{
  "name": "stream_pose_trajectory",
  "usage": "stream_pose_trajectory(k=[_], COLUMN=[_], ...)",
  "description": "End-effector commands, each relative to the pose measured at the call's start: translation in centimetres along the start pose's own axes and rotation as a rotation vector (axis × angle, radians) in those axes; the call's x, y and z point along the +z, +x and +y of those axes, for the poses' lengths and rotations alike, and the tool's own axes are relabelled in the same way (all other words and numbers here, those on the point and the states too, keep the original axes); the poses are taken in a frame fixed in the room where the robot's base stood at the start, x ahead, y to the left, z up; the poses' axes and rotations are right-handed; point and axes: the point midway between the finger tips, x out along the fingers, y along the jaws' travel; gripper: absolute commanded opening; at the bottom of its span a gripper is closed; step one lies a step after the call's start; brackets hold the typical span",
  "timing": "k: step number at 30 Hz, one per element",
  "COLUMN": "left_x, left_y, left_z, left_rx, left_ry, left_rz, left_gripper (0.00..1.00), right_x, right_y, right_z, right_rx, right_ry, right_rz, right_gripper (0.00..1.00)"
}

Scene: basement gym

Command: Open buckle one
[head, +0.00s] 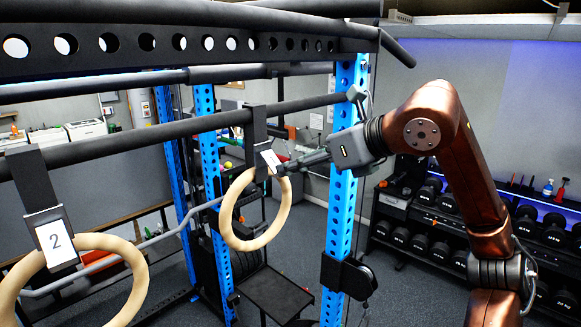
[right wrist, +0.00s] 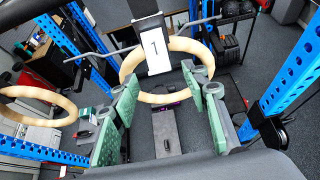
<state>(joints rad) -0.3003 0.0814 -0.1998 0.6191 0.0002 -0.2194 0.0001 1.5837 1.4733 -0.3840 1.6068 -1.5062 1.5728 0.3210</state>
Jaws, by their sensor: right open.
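Buckle one (head: 269,157), with a white card that reads 1 in the right wrist view (right wrist: 155,46), hangs on a dark strap from the black bar. A wooden ring (head: 228,217) hangs below it and also shows in the right wrist view (right wrist: 137,88). My right gripper (head: 288,165) reaches in from the right with its fingertips close to the buckle. In the right wrist view its green-padded fingers (right wrist: 163,88) stand apart, with the ring and card beyond and nothing between them. I cannot tell whether a finger touches the buckle. My left gripper is not in view.
A second buckle with a card reading 2 (head: 57,242) and its ring (head: 110,243) hang at the left. Black bars (head: 120,142) cross at strap height. A dumbbell rack (head: 430,245) stands behind at right.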

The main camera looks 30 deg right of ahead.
Motion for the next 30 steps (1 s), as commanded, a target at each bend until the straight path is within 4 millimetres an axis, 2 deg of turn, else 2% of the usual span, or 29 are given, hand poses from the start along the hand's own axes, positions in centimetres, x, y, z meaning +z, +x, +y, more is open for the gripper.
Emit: stream_pose_trajectory(k=[1, 6, 12, 18, 30], left_x=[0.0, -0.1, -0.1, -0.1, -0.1], left_y=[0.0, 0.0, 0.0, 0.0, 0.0], left_z=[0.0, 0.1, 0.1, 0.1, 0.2], left_rx=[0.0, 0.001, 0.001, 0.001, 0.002], left_ry=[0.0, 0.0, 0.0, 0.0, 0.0], left_rz=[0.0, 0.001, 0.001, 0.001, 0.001], left_gripper=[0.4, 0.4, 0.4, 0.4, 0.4], right_x=[0.1, 0.1, 0.1, 0.0, 0.0], right_y=[-1.3, -4.8, -7.6, -8.4, -8.3], right_z=[-0.1, 0.0, -0.1, -0.1, -0.1], right_rx=[-0.002, -0.001, -0.001, -0.001, 0.0], right_ry=[0.001, 0.0, 0.001, 0.001, 0.001], right_rz=[-0.003, -0.003, -0.003, 0.0, 0.0], right_gripper=[0.42, 0.42, 0.42, 0.42, 0.42])
